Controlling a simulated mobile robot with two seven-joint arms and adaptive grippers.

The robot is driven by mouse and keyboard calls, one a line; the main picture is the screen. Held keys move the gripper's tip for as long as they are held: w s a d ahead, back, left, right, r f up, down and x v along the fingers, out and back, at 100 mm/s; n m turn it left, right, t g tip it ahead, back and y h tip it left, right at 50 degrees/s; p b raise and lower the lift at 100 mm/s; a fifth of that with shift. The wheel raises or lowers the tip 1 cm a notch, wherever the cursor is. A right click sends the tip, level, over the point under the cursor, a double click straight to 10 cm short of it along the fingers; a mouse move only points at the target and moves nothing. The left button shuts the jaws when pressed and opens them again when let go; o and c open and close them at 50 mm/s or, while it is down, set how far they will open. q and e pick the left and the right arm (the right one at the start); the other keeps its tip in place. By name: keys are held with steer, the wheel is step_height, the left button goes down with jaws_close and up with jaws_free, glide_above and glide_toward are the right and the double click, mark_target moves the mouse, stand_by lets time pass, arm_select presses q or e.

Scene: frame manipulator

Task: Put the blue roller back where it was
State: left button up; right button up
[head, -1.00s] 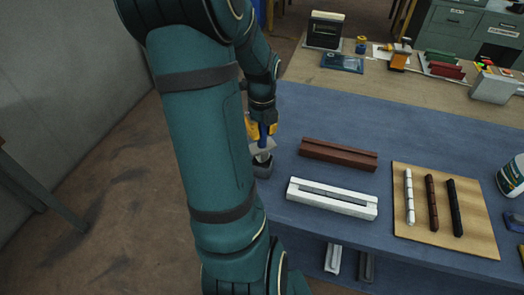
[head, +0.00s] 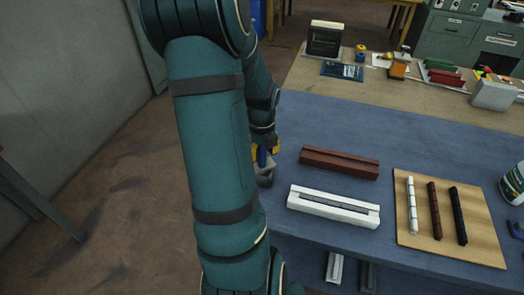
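Directly below is a small dark grey holder (head: 265,181) at the left edge of the blue table. The roller's lower end is at the holder's opening; how deep it sits cannot be told. My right gripper is not in view.
On the blue table (head: 400,135) lie a brown grooved block (head: 339,163), a white grooved block (head: 333,206), and a wooden board (head: 475,245) with white, brown and black rods. A white can (head: 514,183) stands at the right edge. The table behind the blocks is clear.

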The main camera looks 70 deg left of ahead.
arm_select(q)
steer(key=shift+r, duration=0.1)
step_height(320, 180, up, 12)
steer(key=p, duration=0.2)
steer(key=shift+p, duration=0.3)
stand_by(0.7)
